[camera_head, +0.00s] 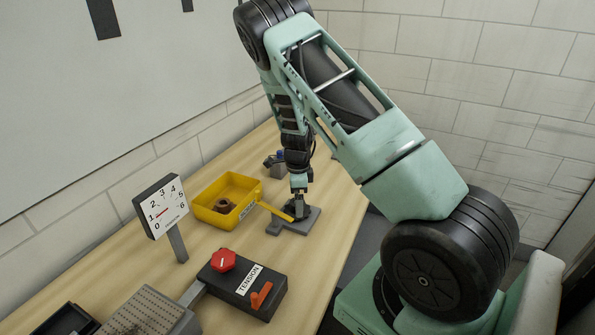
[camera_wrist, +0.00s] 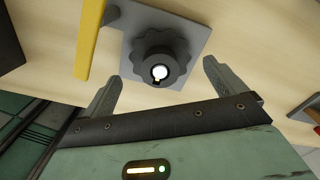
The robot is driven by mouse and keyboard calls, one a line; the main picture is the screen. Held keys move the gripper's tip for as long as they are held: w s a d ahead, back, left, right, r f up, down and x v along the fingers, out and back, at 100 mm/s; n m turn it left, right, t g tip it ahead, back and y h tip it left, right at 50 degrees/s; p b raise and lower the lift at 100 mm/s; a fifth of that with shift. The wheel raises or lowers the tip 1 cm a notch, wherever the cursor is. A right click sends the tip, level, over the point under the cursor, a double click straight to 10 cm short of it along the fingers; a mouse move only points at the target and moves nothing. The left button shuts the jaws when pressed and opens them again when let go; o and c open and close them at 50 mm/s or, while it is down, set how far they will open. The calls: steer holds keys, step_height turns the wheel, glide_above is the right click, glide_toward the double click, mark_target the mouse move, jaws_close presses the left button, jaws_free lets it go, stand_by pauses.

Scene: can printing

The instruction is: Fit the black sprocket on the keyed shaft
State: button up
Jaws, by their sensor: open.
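The black sprocket (camera_wrist: 152,52), dark with a wavy toothed rim, shows in the wrist view above a grey base plate (camera_wrist: 196,32). The bright round end of the keyed shaft (camera_wrist: 160,72) shows in its central hole, with a small dark notch beside it. The sprocket is around the shaft; how far down it sits I cannot tell. My gripper (camera_wrist: 162,72) is open, its fingers apart on either side of the sprocket's near part, with no clear contact. In the head view my gripper (camera_head: 299,187) points down over the base plate (camera_head: 291,226), largely hiding the sprocket.
A yellow bar (camera_head: 274,211) reaches beside the shaft from a yellow bin (camera_head: 207,214) holding a brown part (camera_head: 224,206). A dial gauge (camera_head: 160,206) and a TENSION box (camera_head: 242,284) with red knob and orange lever stand nearer.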

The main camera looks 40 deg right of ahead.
step_height(320, 180, up, 15)
steer(key=b, duration=0.2)
steer(key=shift+f, duration=0.1)
stand_by(0.5)
